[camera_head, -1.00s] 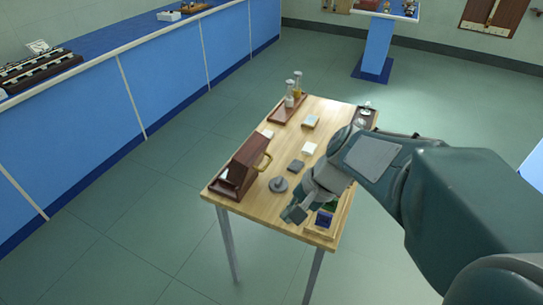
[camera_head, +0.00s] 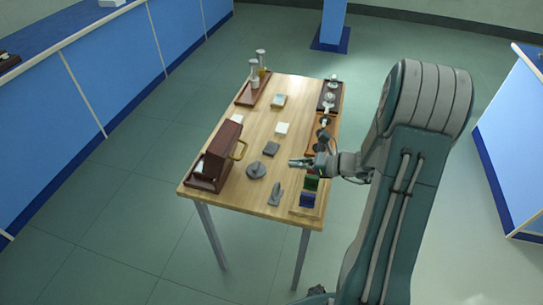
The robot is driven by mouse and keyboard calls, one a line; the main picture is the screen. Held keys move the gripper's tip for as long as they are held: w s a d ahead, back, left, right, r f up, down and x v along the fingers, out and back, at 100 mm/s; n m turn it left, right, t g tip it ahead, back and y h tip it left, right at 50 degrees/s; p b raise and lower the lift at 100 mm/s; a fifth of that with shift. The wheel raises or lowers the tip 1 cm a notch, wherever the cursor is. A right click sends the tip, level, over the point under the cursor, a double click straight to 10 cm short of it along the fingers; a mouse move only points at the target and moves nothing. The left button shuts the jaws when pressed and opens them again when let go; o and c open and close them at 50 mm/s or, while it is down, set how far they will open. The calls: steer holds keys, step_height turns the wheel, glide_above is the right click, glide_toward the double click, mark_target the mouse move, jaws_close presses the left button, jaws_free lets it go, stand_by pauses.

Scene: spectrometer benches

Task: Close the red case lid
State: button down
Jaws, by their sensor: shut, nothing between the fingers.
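The red-brown case (camera_head: 207,178) stands at the left front of the wooden table. Its lid (camera_head: 223,146) is raised and tilted, with a brass handle (camera_head: 239,150) on the side facing right. Something pale shows inside the case, mostly hidden by the lid. My gripper (camera_head: 293,162) is shut and empty, above the right half of the table. It points left toward the case and is well apart from it.
Between gripper and case lie a grey round disc piece (camera_head: 256,170) and a dark grey block (camera_head: 271,148). A grey upright piece (camera_head: 275,194) stands at the front. A wooden rack (camera_head: 304,211) holds green and blue pieces at right. A tray with bottles (camera_head: 254,89) is at the back.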

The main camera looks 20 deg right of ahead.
mark_target(228, 153)
steer(key=w+a, duration=0.7)
steer(key=a, duration=0.3)
steer(key=shift+w+f, duration=0.2)
steer(key=shift+f, duration=0.05)
steer(key=shift+r, duration=0.1)
steer(key=shift+w+a+r, duration=0.1)
steer(key=shift+a+r, duration=0.1)
